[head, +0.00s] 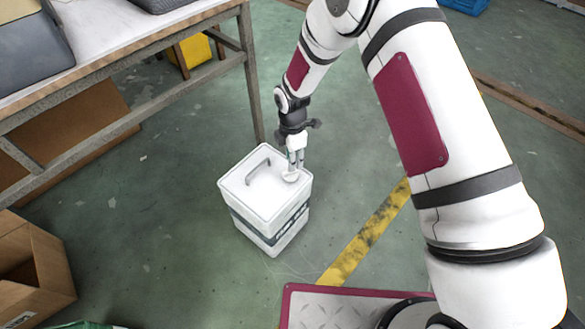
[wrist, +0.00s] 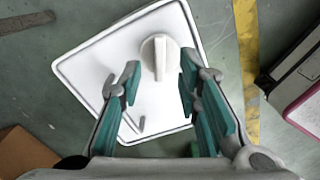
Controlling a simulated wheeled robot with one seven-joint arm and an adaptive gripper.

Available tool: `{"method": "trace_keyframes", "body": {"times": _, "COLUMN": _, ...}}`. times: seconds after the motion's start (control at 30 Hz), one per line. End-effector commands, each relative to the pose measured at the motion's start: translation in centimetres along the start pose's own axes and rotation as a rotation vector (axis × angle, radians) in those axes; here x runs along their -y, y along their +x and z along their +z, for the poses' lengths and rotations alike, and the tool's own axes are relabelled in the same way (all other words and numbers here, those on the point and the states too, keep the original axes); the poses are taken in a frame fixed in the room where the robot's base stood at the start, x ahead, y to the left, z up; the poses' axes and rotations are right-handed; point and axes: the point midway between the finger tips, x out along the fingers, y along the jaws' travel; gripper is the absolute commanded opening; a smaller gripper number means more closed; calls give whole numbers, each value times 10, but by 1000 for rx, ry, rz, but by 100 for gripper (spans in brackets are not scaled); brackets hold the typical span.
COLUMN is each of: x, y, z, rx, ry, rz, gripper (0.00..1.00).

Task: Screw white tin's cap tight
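The white tin (head: 262,190) stands on the floor, a square can with a dark band and a grey handle (head: 258,172) on top. Its round white cap (head: 290,177) sits near one corner of the top. In the wrist view the cap (wrist: 160,48) shows a raised bar across it, pointing toward my gripper. My gripper (wrist: 158,82) is open, with teal-padded fingers spread left and right of the bar's line. In the head view my gripper (head: 296,164) is right above the cap. Whether the fingers touch the cap cannot be told.
A workbench (head: 100,62) stands at the upper left, its leg behind the tin. An open cardboard box (head: 45,255) is at the lower left. A yellow floor line (head: 370,232) runs right of the tin. Green floor around the tin is mostly clear.

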Motion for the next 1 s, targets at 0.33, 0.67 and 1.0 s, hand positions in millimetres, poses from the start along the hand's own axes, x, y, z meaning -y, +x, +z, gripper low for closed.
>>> {"method": "trace_keyframes", "body": {"times": 0.33, "x": 0, "y": 41, "z": 0, "rx": 1, "ry": 0, "rz": 0, "gripper": 31}}
{"method": "trace_keyframes", "body": {"times": 0.67, "x": 0, "y": 43, "z": 0, "rx": 0, "ry": 0, "rz": 0, "gripper": 31}}
{"method": "trace_keyframes", "body": {"times": 1.0, "x": 0, "y": 43, "z": 0, "rx": 0, "ry": 0, "rz": 0, "gripper": 0}}
